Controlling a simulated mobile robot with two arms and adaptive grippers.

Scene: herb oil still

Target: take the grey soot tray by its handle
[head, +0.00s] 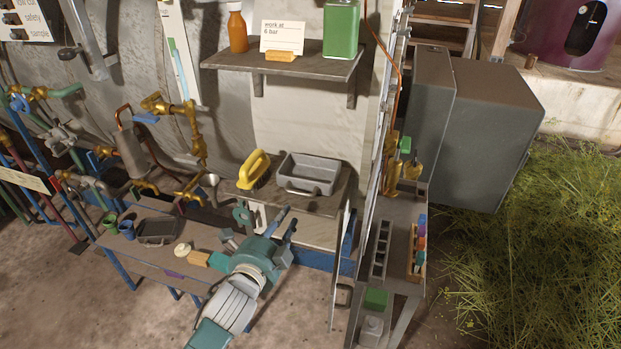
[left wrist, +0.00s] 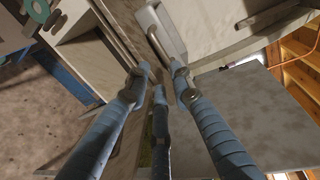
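The grey soot tray (head: 322,172) sits upright on a small stand (head: 318,205) in the head view, with its bar handle (head: 300,192) on the near side. In the left wrist view the tray's pale edge (left wrist: 146,17) and its metal handle (left wrist: 160,44) show at the top, just beyond my fingertips. My left gripper (head: 283,222) is below and in front of the tray in the head view. Its blue fingers are spread, with nothing between them, and it also shows in the left wrist view (left wrist: 157,80). My right gripper is in neither view.
A yellow-handled brush (head: 253,168) lies left of the tray on the stand. A shelf (head: 285,66) with bottles and a sign hangs above. A low bench (head: 185,262) with a dark box (head: 158,231) stands at left. A narrow side table (head: 397,210) stands at right.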

